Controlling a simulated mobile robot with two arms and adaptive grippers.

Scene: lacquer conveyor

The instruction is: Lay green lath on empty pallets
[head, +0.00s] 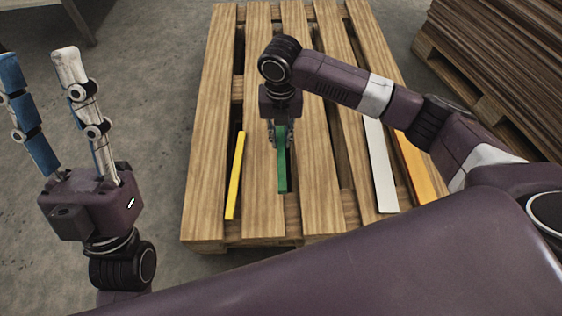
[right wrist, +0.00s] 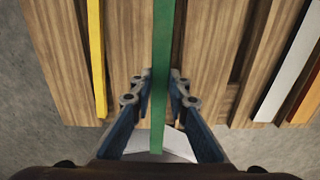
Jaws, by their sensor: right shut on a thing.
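The green lath (head: 283,172) is upright in the picture over the middle of the wooden pallet (head: 213,120). My right gripper (head: 279,140) is shut on it from above. In the right wrist view the lath (right wrist: 162,45) runs between the two blue fingers (right wrist: 160,88). I cannot tell whether the lath touches the pallet boards. A yellow lath (head: 235,178) lies to its left. A white lath (head: 380,165) and an orange lath (head: 420,170) lie to its right. My left gripper (head: 37,56) is open and empty, off the pallet's left side, fingers pointing up.
A stack of brown boards (head: 500,50) stands on another pallet (head: 480,95) at the upper right. Bare concrete floor (head: 150,60) lies left of the laden pallet. Part of a piece of furniture (head: 50,12) shows at the upper left.

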